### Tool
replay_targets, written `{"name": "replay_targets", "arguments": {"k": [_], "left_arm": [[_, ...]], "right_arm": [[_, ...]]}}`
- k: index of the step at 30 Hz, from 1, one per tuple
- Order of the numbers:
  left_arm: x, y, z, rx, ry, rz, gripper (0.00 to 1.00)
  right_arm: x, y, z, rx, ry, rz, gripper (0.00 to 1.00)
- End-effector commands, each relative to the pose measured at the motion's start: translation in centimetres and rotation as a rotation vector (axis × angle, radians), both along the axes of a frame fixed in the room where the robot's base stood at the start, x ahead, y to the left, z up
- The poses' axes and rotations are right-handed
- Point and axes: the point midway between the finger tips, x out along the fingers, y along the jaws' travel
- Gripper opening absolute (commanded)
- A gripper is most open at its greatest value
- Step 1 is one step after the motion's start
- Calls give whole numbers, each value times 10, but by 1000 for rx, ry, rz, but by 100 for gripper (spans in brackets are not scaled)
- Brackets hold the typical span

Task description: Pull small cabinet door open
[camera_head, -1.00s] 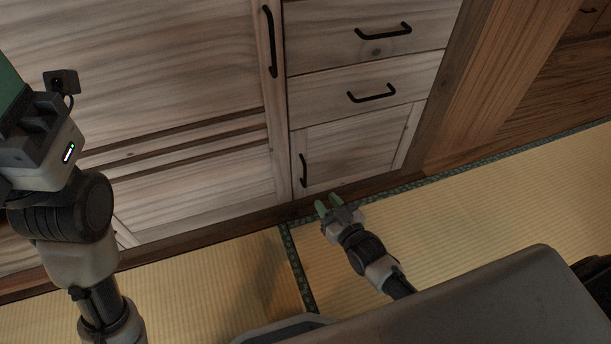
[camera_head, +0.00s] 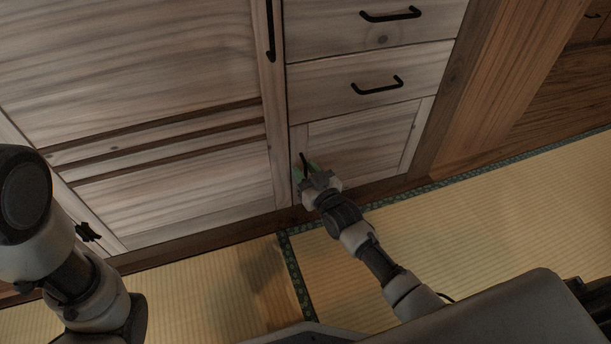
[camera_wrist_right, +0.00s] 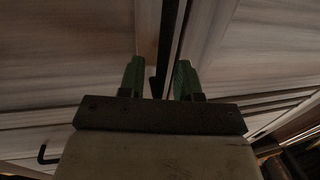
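The small cabinet door (camera_head: 362,143) is a pale wood panel low in the cabinet, below two drawers. It looks closed. Its black bar handle (camera_head: 304,160) is upright at the door's left edge and partly hidden by my right gripper. My right gripper (camera_head: 308,170) has green fingers and is at this handle. In the right wrist view its two green fingers (camera_wrist_right: 159,80) stand apart, with a dark bar, apparently the handle, between them and visible gaps beside it. My left arm shows at the left of the head view, but its fingers are not visible.
Drawers with black handles (camera_head: 390,14) (camera_head: 377,86) sit above the door. A larger panel (camera_head: 130,70) with a tall handle (camera_head: 270,30) is to the left. Tatami floor (camera_head: 470,230) lies open in front; a wooden post (camera_head: 490,90) stands right.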

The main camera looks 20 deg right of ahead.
Motion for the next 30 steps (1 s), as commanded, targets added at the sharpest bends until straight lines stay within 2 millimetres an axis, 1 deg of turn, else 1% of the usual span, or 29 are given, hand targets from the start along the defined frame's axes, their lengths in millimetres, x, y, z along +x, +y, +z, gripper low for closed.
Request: {"name": "replay_targets", "arguments": {"k": [8, 12, 14, 15, 25, 28, 30], "left_arm": [[-1, 0, 0, 0, -3, 0, 43], [-1, 0, 0, 0, -3, 0, 43], [-1, 0, 0, 0, -3, 0, 43], [-1, 0, 0, 0, -4, 0, 43], [-1, 0, 2, 0, -4, 0, 43], [-2, 0, 8, 0, -6, 0, 43], [0, 0, 12, -1, -4, -1, 43]], "right_arm": [[2, 0, 1, 0, 0, 0, 33], [1, 0, 1, 0, 0, 0, 12], [1, 0, 0, 0, 0, 0, 3], [1, 0, 0, 0, 0, 0, 0], [-1, 0, 1, -1, 1, 4, 0], [-9, 0, 2, -3, 0, 16, 0], [-18, 1, 3, -5, 2, 33, 0]]}}
